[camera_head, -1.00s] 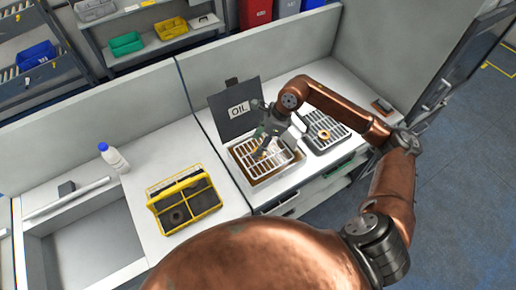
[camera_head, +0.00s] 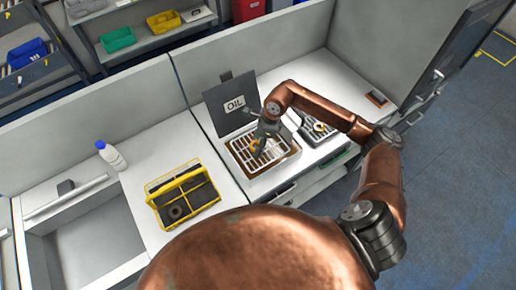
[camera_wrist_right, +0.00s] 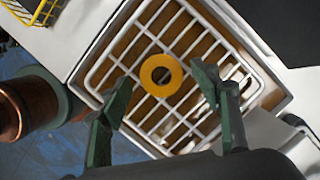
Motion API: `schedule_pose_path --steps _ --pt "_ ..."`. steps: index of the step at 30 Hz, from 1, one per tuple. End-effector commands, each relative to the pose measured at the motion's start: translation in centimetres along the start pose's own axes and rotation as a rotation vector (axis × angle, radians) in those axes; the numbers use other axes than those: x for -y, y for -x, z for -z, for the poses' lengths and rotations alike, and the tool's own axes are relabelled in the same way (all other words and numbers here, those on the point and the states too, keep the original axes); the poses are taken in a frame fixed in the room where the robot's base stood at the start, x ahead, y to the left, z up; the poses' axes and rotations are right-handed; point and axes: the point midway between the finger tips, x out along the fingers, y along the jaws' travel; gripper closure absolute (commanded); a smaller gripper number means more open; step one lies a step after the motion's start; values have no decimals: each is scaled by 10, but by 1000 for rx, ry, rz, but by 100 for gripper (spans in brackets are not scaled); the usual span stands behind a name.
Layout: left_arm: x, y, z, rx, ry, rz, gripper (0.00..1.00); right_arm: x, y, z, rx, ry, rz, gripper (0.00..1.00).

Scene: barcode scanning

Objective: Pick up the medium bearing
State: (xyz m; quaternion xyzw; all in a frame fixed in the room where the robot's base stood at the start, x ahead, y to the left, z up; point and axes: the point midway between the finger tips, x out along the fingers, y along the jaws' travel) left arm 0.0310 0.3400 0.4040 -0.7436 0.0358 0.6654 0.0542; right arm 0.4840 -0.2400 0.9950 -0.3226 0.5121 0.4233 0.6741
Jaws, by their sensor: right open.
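An orange-yellow ring-shaped bearing (camera_wrist_right: 147,76) lies flat on a white wire rack (camera_wrist_right: 112,55) in the right wrist view. My right gripper (camera_wrist_right: 162,88) is open, its two green fingers to either side of the ring in the picture. Contact with the ring cannot be told. In the head view my right gripper (camera_head: 260,141) points down over the rack in the oil box (camera_head: 251,177) and partly hides the ring. Which ring is the medium one cannot be told. My left gripper is not in view.
The box's open lid, marked OIL (camera_head: 234,104), stands upright behind the rack. A yellow-framed caddy (camera_head: 152,204) with a dark ring (camera_head: 175,212) stands to the left. A white bottle (camera_head: 111,156) stands farther left. The counter between caddy and box is clear.

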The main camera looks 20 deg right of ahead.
Motion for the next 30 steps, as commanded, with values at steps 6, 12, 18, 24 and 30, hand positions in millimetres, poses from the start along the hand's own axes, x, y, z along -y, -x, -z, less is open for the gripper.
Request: schedule_pose_path --steps 6,12,18,24,30 --pt "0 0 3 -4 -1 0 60 0 0 0 0 0 0 51" --pt "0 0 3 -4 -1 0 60 0 0 0 0 0 0 65" --pt "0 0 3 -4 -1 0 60 0 0 0 0 0 -1 79" --pt "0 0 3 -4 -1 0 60 0 1 0 0 0 0 92" --pt "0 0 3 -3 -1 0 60 0 1 0 0 0 0 96"
